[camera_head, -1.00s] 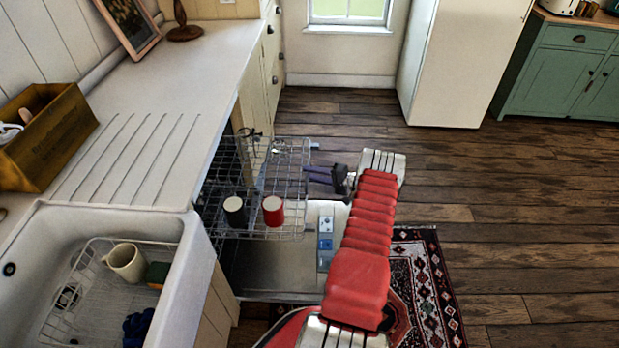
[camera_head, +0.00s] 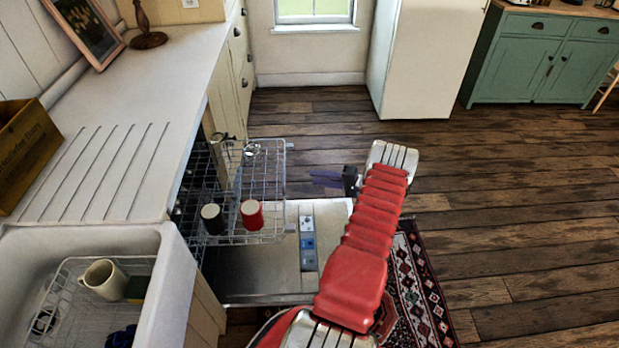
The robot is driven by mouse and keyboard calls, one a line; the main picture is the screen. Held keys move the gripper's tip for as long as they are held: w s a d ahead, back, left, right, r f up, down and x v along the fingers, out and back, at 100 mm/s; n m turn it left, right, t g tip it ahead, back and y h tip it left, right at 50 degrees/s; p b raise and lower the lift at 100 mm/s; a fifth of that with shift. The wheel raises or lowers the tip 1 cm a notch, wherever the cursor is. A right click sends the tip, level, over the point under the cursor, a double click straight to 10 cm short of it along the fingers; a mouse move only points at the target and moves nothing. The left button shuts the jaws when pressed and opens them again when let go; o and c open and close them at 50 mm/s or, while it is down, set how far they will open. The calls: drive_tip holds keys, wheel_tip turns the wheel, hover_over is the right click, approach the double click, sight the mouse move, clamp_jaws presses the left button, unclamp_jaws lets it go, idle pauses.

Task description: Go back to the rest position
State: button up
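My gripper (camera_head: 322,179) hangs just right of the pulled-out upper dishwasher rack (camera_head: 268,190), its dark fingers pointing left. The two fingers look apart, with nothing seen between them. My red arm reaches up to it from the lower middle. In the rack, a red cup (camera_head: 252,215) and a black cup (camera_head: 212,218) stand side by side near the front. A small shiny item (camera_head: 252,150), too small to name, sits at the rack's far end.
The open dishwasher door (camera_head: 265,270) lies below the rack. A white sink (camera_head: 150,240) holding a cream mug (camera_head: 104,278) is at left. A wooden box (camera_head: 28,150) stands on the counter (camera_head: 165,75). A patterned rug (camera_head: 425,290) lies right of my arm; wooden floor beyond is clear.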

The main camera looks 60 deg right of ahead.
drive_tip(key=shift+s, duration=0.4)
drive_tip(key=shift+d, duration=0.1)
idle(0.4)
